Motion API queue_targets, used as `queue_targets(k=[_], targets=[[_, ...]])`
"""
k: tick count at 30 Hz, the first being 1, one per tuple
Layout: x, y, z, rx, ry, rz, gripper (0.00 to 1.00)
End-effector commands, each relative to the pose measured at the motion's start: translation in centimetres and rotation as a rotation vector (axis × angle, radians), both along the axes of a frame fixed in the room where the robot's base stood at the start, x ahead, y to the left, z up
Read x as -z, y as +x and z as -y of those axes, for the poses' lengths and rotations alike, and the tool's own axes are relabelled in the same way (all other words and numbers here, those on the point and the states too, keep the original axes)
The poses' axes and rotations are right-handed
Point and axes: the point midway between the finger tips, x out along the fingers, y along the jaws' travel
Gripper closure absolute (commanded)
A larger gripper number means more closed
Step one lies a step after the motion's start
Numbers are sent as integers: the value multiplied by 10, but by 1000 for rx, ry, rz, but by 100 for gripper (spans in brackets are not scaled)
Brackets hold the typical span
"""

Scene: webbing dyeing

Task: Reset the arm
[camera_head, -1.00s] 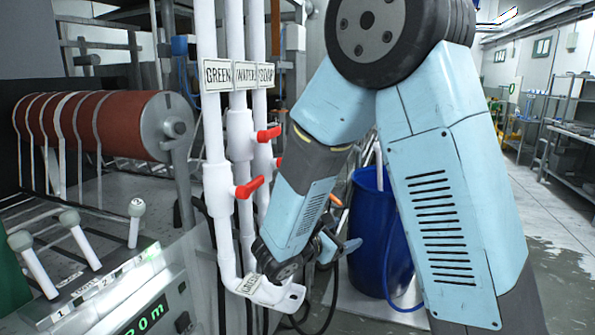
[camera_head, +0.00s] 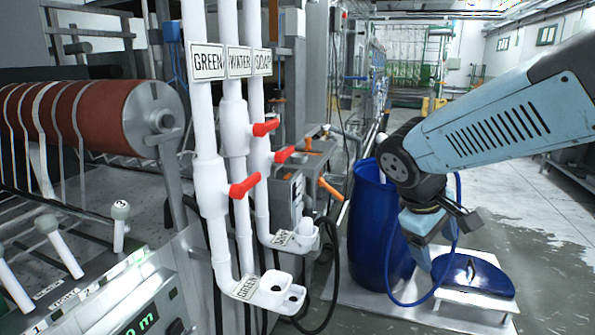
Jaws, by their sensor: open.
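My arm comes in from the right edge, its light blue link sloping down to a dark joint at the mouth of the blue barrel. My gripper (camera_head: 428,240) hangs below that joint in front of the barrel's right side. It is open, and I see nothing held in it; its fingertips are small and partly hidden.
The blue barrel (camera_head: 372,225) stands close behind my gripper with a blue hose. A blue lid (camera_head: 475,275) lies on a low white stand (camera_head: 472,303) just below it. A red roller (camera_head: 70,120) and control panel (camera_head: 140,310) are at left. Floor at right is open.

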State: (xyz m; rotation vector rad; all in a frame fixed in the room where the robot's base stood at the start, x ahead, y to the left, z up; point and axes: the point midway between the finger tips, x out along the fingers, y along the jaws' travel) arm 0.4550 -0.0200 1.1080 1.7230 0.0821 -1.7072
Motion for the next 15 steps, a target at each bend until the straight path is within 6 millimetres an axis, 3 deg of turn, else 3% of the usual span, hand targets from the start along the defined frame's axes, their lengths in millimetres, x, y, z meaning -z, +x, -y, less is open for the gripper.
queue_targets(k=[3,15], targets=[[-13,-18,-1,105,131,96,24],[-53,-45,-15,385,512,390,24]])
